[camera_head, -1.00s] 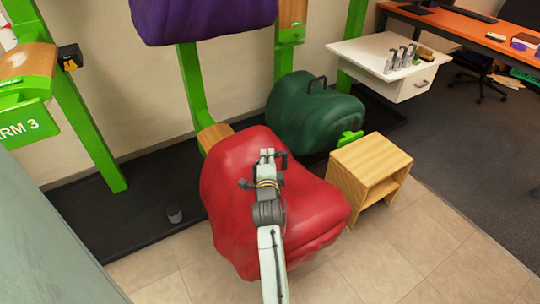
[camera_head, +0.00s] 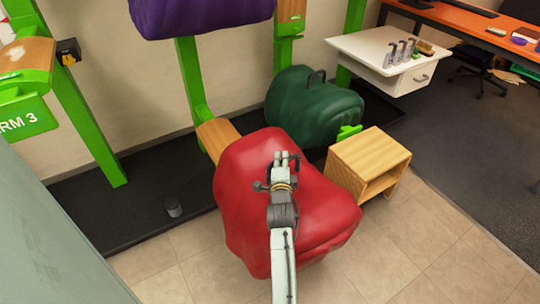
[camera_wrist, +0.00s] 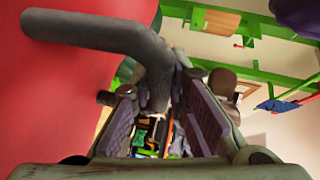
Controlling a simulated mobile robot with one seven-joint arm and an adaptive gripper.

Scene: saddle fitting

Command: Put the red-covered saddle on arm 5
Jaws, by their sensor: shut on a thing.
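The red-covered saddle (camera_head: 240,200) fills the middle of the head view, tilted, with its front part toward the lower right. My gripper (camera_head: 281,160) is over its top, shut on the dark handle of the saddle. In the wrist view the handle (camera_wrist: 100,32) runs between the finger pads, and the red cover (camera_wrist: 45,110) fills the left side. A low green arm with a wooden top (camera_head: 217,137) lies just behind the red saddle, its near end hidden by it. No number shows on this arm. I cannot tell whether the saddle touches it.
A green-covered saddle (camera_head: 315,105) sits low behind, right of the red one. A wooden stool (camera_head: 370,155) stands close to the red saddle's right. A purple-covered saddle (camera_head: 200,15) is above. The arm labelled 3 (camera_head: 28,85) is at left.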

